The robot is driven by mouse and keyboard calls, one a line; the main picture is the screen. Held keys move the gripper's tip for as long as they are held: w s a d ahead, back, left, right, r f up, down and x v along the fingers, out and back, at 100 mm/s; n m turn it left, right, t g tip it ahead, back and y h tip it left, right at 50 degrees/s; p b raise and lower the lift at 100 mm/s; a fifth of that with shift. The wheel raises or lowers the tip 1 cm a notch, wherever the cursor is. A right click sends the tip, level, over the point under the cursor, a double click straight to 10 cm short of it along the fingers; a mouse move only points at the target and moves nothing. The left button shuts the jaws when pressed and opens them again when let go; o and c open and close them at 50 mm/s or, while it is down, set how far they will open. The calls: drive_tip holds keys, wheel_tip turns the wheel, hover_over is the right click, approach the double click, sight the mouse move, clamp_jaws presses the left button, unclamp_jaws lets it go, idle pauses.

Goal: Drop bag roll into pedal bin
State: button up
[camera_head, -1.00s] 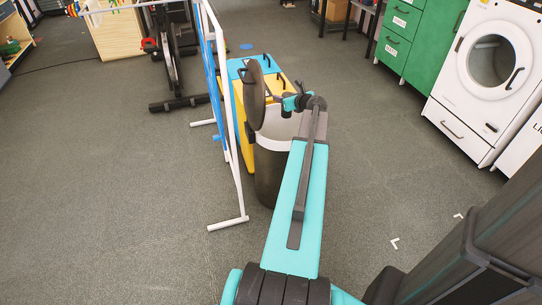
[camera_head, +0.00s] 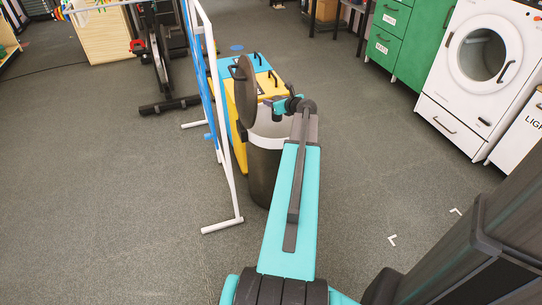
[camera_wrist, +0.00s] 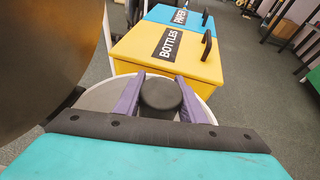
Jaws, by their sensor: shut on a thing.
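The pedal bin (camera_head: 262,178) is a dark round bin with a pale rim band, standing ahead of me on the floor. Its round lid (camera_head: 246,90) is open and upright on the left; the lid also fills the left of the wrist view (camera_wrist: 45,50). My gripper (camera_head: 277,104) is over the bin's opening. In the wrist view its purple fingers (camera_wrist: 160,82) are shut on the bag roll (camera_wrist: 160,97), a dark upright cylinder, with the bin's pale rim (camera_wrist: 95,98) behind and below. The bin's inside is mostly hidden by my arm and gripper.
Yellow BOTTLES (camera_wrist: 165,48) and blue PAPER (camera_wrist: 180,15) bins stand right behind the pedal bin. A white-framed rack (camera_head: 225,170) stands close on its left. A washing machine (camera_head: 470,75) and green cabinet (camera_head: 420,35) are at the right. Floor between is clear.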

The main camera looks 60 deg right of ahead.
drive_tip(key=shift+f+b, duration=1.05)
drive_tip(key=shift+f, duration=0.3)
drive_tip(key=o, duration=1.2)
drive_tip(key=p+v, duration=0.3)
drive_tip(key=v, duration=1.1)
drive_tip(key=shift+f, duration=0.1)
